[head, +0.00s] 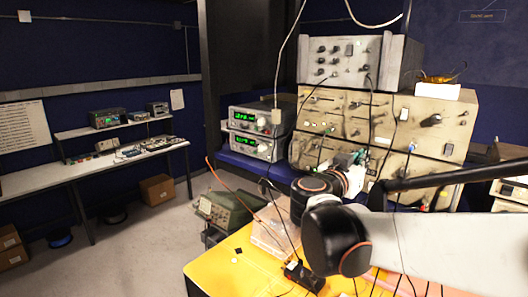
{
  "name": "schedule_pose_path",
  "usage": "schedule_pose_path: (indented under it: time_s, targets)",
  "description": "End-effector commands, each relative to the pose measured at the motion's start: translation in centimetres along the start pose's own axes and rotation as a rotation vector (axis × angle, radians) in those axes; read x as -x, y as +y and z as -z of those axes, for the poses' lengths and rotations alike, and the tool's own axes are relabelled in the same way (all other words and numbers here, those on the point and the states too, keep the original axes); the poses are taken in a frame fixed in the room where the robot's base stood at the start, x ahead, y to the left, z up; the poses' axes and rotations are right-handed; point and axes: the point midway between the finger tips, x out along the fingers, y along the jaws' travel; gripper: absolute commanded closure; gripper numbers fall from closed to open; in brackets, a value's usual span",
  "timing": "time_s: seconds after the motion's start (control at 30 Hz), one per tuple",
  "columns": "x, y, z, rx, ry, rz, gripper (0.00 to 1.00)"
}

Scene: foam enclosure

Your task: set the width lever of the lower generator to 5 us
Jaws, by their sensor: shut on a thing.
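The lower generator (400,164) is the lower beige panel of the stack at right of centre. My arm reaches in from the right, and my gripper (356,160) is at the left-middle part of this panel. The gripper is shut, with its tips against the panel front. The width lever is hidden behind the gripper, and its setting and scale cannot be read. The upper generator (408,112), a similar beige panel with knobs and levers, sits directly above.
A grey instrument (340,60) stands on top of the stack. Two units with green displays (254,117) stand to the left. Dark cables hang across the panels. An orange-yellow table (215,270) with a clear box lies in front. The floor at left is open.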

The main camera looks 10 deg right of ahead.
Motion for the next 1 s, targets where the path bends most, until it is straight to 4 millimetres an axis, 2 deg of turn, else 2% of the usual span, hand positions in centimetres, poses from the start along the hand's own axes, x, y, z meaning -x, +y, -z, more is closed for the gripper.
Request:
schedule_pose_path:
  time_s: [0.1, 0.2, 0.63, 0.77, 1.0]
  targets:
    - [0.4, 0.3, 0.1, 0.001, 0.001, 0.003, 1.0]
    - [0.4, 0.3, 0.1, 0.001, 0.001, 0.004, 0.73]
    - [1.0, 0.2, 0.0, 0.0, 0.001, 0.006, 0.72]
    - [2.7, 0.1, 0.0, 0.0, 0.001, 0.009, 0.72]
    - [7.3, 0.1, 0.0, 0.0, 0.001, 0.009, 0.72]
